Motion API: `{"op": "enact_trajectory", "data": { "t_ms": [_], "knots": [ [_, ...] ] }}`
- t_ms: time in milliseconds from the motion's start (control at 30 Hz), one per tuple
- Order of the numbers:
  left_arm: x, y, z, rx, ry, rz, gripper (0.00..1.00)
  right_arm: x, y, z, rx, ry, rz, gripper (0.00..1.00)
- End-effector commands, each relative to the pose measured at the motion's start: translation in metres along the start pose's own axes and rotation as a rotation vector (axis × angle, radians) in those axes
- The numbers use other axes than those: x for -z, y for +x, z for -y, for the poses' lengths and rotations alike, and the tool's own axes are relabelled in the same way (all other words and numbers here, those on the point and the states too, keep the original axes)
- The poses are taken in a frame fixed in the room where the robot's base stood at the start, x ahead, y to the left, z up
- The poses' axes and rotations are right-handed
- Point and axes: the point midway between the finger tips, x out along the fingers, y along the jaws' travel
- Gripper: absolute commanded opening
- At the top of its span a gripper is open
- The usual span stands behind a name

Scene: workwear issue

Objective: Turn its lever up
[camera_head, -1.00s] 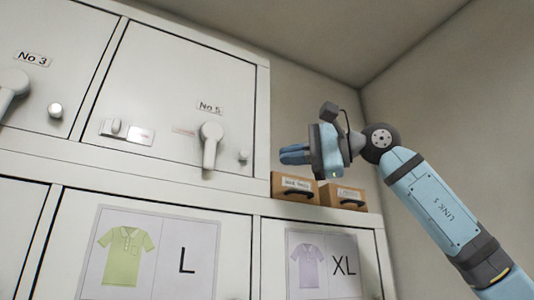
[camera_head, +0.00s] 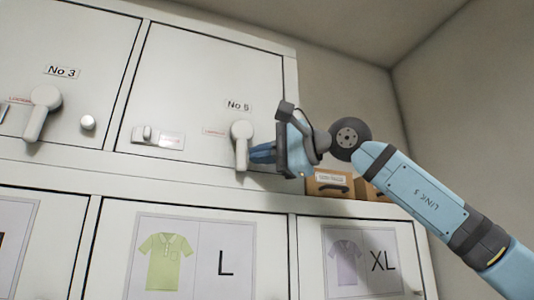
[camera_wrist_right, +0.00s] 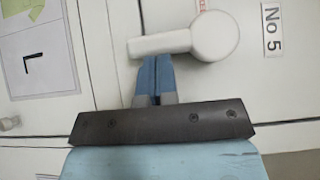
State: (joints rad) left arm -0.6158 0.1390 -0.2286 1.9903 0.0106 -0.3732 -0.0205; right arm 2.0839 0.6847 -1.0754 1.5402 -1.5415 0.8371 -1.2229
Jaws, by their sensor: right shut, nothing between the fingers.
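The white lever (camera_head: 242,143) on the No 5 cabinet door (camera_head: 205,85) hangs down from its round hub, tilted very slightly. My right gripper (camera_head: 262,153) is shut and empty, its blue fingers pointing left at the right side of the lever handle. In the right wrist view, the lever (camera_wrist_right: 160,44) lies sideways just beyond the shut fingertips (camera_wrist_right: 156,62). The tips are close to the handle's edge; whether they touch it I cannot tell. My left gripper is in no view.
The No 3 door (camera_head: 70,40) at left has its own lever (camera_head: 41,112), hanging down. Brown boxes (camera_head: 328,184) stand on the ledge below my right gripper. Doors with L and XL shirt signs (camera_head: 195,258) are below. A wall closes off the right.

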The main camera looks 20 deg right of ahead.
Motion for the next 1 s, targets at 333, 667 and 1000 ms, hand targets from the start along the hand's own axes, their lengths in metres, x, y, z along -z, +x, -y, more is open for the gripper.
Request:
{"op": "enact_trajectory", "data": {
  "t_ms": [333,667,1000],
  "knots": [
    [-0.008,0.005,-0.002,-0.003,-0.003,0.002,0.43,-0.001,0.001,-0.005,0.016,0.016,0.001,0.00],
    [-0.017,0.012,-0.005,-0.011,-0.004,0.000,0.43,-0.003,0.003,-0.005,0.057,0.058,0.001,0.00],
    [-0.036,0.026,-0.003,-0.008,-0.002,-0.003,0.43,-0.006,0.007,-0.011,0.114,0.113,0.001,0.00]
  ]
}}
